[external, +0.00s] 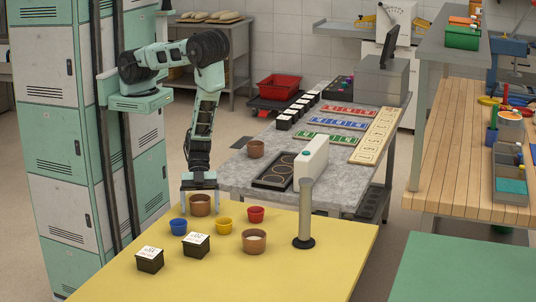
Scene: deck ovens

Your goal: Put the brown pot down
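A brown pot (201,207) is at the back left edge of the yellow table (300,270), directly below my gripper (200,193). My gripper points down, with its fingers on either side of the pot's upper part. The view is too small to tell whether the fingers touch the pot, or whether its base rests on the table. A second brown pot (254,243), with pale contents, stands on the yellow table to the right. A third brown pot (255,149) stands on the grey table behind.
A blue pot (179,227), a yellow pot (223,226), a red pot (256,214) and two black boxes with white tops (150,260) (196,245) stand close by. A grey post (304,215) rises further right. The table's front and right are clear.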

